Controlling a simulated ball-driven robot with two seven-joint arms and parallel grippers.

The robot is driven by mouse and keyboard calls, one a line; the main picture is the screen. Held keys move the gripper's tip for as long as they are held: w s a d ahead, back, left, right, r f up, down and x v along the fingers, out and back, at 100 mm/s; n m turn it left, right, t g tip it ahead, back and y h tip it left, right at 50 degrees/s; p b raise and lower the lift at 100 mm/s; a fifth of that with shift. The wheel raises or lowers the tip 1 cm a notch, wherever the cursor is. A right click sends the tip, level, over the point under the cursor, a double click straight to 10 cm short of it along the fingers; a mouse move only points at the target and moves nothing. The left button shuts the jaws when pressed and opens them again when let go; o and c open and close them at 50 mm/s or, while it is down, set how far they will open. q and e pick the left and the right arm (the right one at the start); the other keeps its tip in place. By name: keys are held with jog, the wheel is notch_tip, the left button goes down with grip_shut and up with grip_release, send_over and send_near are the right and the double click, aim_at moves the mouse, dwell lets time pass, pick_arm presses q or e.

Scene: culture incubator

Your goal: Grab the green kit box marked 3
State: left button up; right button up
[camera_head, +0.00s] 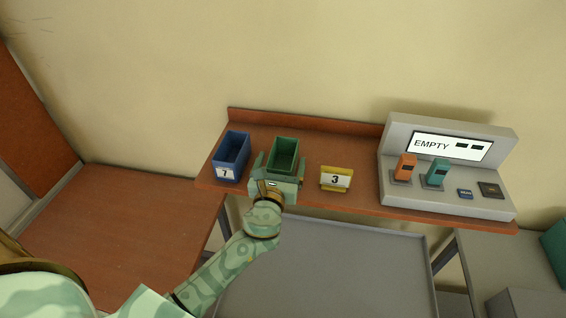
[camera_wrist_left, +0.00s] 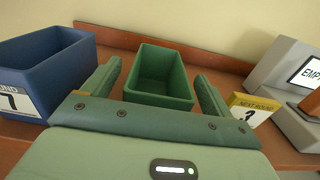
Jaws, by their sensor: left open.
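An open-topped green box (camera_head: 285,150) stands on the wooden shelf, between a blue box and a yellow card. It also shows in the left wrist view (camera_wrist_left: 163,90), upright and empty inside. Its near face is mostly hidden behind my gripper, and I see no number on it. My left gripper (camera_head: 280,168) is open, with one finger on each side of the green box. In the left wrist view the fingers (camera_wrist_left: 158,86) stand apart from its walls. The yellow card (camera_head: 335,178) to the right bears a 3. My right gripper is not in view.
A blue box (camera_head: 231,155) with a white label reading 7 stands close left of my gripper. A grey console (camera_head: 398,135) with an EMPTY screen and orange and teal pieces stands right. The wooden shelf (camera_head: 360,200) has a raised back edge. A grey surface (camera_head: 330,270) lies below.

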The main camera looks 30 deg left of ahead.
pick_arm(q)
jog(key=shift+x, duration=1.15)
jog(key=shift+s, duration=0.25)
jog(key=c, duration=1.1)
jog(key=shift+w, duration=0.1)
